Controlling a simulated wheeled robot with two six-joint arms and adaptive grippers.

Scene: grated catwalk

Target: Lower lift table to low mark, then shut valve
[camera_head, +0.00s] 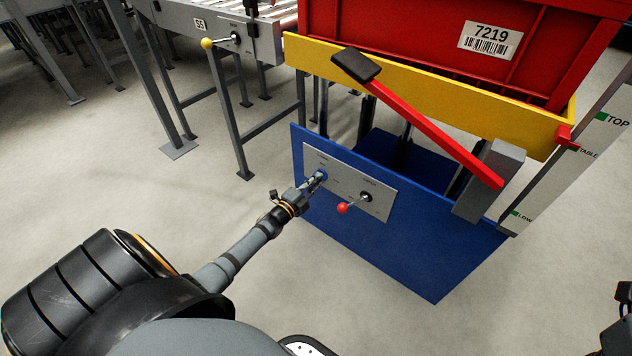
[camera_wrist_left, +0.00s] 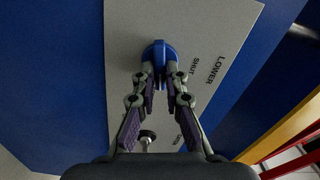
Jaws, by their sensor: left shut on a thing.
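The lift table has a yellow platform (camera_head: 430,88) standing raised above a blue base (camera_head: 430,255). A red pointer (camera_head: 567,137) on the platform's right corner is level with the TABLE mark on the scale post (camera_head: 590,140), above the LOW mark (camera_head: 517,216). My left gripper (camera_head: 318,182) is shut on the blue valve knob, which shows between its fingertips in the left wrist view (camera_wrist_left: 158,52), beside the words LOWER and SHUT. The grip hides part of the knob, so its exact turn is unclear. My right gripper (camera_head: 622,310) shows only partly at the right edge.
A red crate (camera_head: 400,35) labelled 7219 sits on the platform. A red pump handle (camera_head: 435,130) with a black grip slants across the front. A red-ball lever (camera_head: 343,208) is right of the valve. A roller conveyor (camera_head: 250,40) stands behind left. Floor in front is clear.

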